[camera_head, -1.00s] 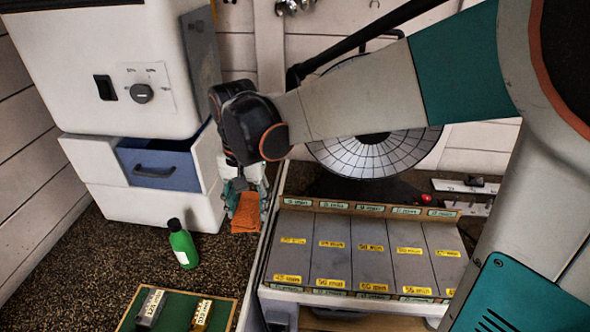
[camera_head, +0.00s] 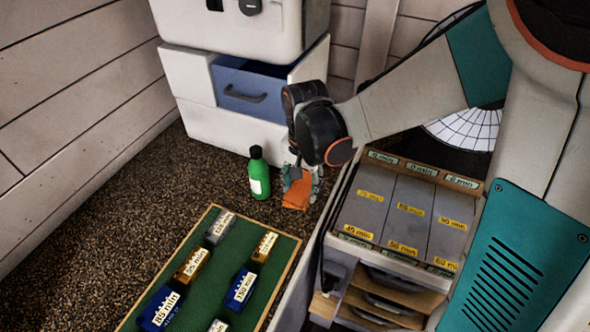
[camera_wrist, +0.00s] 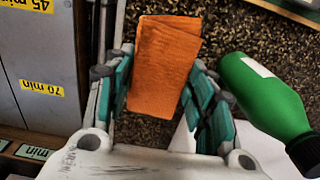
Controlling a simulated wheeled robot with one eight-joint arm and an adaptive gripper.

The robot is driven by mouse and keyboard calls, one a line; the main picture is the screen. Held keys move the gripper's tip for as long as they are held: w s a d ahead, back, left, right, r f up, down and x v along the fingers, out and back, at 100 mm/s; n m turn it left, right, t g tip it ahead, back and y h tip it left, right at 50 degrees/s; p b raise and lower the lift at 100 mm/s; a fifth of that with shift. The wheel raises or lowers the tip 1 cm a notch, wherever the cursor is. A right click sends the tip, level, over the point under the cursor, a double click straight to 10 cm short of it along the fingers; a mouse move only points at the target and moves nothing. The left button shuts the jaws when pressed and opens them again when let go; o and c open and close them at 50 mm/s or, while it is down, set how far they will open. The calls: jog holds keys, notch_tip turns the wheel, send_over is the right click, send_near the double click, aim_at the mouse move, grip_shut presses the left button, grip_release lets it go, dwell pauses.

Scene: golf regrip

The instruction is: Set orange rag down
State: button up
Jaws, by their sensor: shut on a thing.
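The orange rag (camera_head: 298,193) is in my gripper (camera_head: 303,178), in front of the white cabinet in the head view. In the wrist view the folded rag (camera_wrist: 163,68) lies between the two teal-padded fingers of my gripper (camera_wrist: 160,85), which is shut on it. The dark speckled surface (camera_head: 215,182) shows beneath and around the rag. I cannot tell whether the rag touches that surface.
A green bottle (camera_head: 259,174) stands close to the left of my gripper. A white cabinet with an open blue drawer (camera_head: 250,97) is behind. A green board (camera_head: 215,263) with several labelled blocks lies in front. A labelled grey rack (camera_head: 402,214) is at right. Speckled surface at left is clear.

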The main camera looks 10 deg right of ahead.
aim_at(302, 198)
jog(key=shift+f+b, duration=0.75)
jog(key=shift+f, duration=2.15)
jog(key=shift+f, duration=0.15)
jog(key=o, duration=0.7)
